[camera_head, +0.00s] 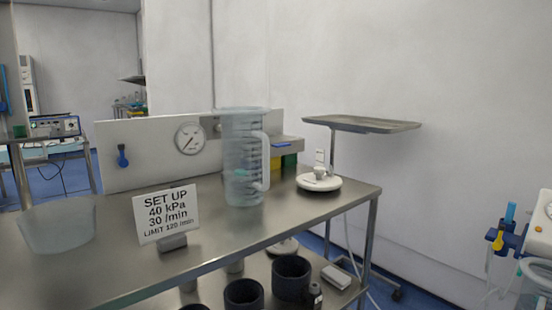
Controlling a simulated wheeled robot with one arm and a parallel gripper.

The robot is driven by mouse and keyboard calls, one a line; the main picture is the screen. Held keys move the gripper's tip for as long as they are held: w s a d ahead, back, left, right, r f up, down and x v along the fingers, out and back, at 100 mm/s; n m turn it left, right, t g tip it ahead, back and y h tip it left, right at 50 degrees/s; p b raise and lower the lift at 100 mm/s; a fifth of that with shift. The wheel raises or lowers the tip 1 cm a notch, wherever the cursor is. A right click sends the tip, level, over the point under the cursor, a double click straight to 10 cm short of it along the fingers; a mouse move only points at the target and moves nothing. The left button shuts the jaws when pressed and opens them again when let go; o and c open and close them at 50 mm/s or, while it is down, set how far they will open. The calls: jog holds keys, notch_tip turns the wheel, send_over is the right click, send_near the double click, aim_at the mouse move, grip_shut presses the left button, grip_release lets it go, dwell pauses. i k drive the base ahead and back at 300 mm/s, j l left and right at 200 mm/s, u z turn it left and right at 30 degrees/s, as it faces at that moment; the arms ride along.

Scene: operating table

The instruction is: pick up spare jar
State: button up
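A tall, clear, graduated jar (240,160) with a side handle stands upright on the steel table (115,268), in the middle of the view. It looks like the spare jar, though no label marks it as such. Its handle (266,160) is on its right side. The jar partly hides the panel behind it. My gripper is not in view, so I cannot see where it is relative to the jar or whether it is open.
A sign (166,213) stands left of the jar, and a clear tub (58,226) sits further left. A gauge panel (150,150) stands behind. A white round lid-like piece (319,182) lies right of the jar. Dark cups (291,278) stand on the lower shelf. A tray stand (362,124) rises behind right.

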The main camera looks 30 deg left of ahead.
aim_at(246, 147)
jog(key=u, duration=1.6)
